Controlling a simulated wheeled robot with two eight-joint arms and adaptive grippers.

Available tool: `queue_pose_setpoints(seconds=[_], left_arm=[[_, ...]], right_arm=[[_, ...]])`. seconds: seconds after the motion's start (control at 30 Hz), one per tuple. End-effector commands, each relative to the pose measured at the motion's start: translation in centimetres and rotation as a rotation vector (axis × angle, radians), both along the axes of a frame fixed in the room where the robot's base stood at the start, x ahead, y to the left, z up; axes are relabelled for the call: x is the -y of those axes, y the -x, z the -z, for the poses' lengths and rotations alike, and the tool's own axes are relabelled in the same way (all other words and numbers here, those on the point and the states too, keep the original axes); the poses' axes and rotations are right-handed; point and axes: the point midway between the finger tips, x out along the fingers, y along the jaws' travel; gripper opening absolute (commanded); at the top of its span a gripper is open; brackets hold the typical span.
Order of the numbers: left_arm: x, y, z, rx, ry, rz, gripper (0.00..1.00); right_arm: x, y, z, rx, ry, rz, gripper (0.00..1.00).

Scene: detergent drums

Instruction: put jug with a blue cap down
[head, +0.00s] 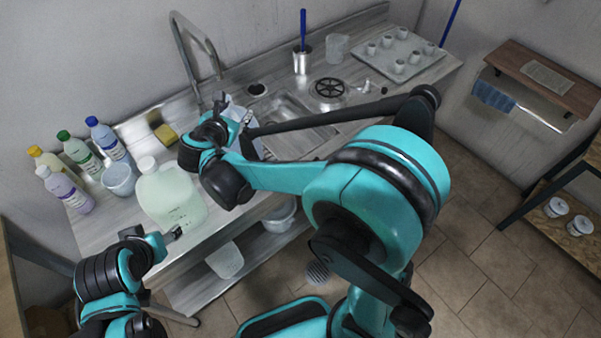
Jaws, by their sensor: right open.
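A pale bluish container (236,112) stands at the sink's left side, largely hidden by my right gripper; I cannot tell its cap or whether it is the jug with a blue cap. My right gripper (232,112) is open, its fingers close to that container; contact cannot be told. A large pale green jug (172,196) with a whitish cap stands upright on the counter's left part. My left gripper (168,238) is by the counter's front edge, near the base of the green jug; its opening is not clear.
Several bottles stand at the counter's left end, including a blue-capped bottle (107,138), with a small tub (119,180) beside them. The tap (190,50) rises behind the sink (290,120). A tray of cups (396,55) is at the far right.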

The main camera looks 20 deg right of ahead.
Motion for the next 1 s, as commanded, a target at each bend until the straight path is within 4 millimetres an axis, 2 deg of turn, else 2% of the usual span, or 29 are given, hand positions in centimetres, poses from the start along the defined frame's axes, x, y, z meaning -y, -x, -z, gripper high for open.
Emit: queue_pose_setpoints(seconds=[0.03,0.1,0.2,0.33,0.5,0.6,0.7,0.8,1.0], left_arm=[[0.0,0.0,0.0,0.000,0.000,0.000,0.59],[0.0,0.0,0.0,0.000,0.000,0.000,0.59],[0.0,0.0,0.0,0.000,0.000,0.000,0.59],[0.0,0.0,0.0,0.000,0.000,0.000,0.59],[0.0,0.0,0.0,0.000,0.000,0.000,0.59],[0.0,0.0,0.0,0.000,0.000,0.000,0.59],[0.0,0.0,0.0,0.000,0.000,0.000,0.59],[0.0,0.0,0.0,0.000,0.000,0.000,0.59],[0.0,0.0,0.0,0.000,0.000,0.000,0.59]], right_arm=[[2.5,1.8,-0.4,0.013,-0.136,0.079,0.48],[5.3,4.6,-0.4,0.040,-0.368,0.209,0.48],[8.3,9.1,-0.1,0.092,-0.697,0.421,0.48],[10.7,15.1,0.8,0.174,-1.109,0.727,0.48],[11.4,22.0,2.4,0.287,-1.572,1.129,0.48],[11.1,24.5,3.1,0.339,-1.762,1.314,0.48],[10.7,25.9,3.7,0.370,-1.881,1.435,0.48],[10.5,26.5,3.8,0.385,-1.936,1.494,0.48],[10.5,26.6,3.8,0.388,-1.947,1.506,0.48]])
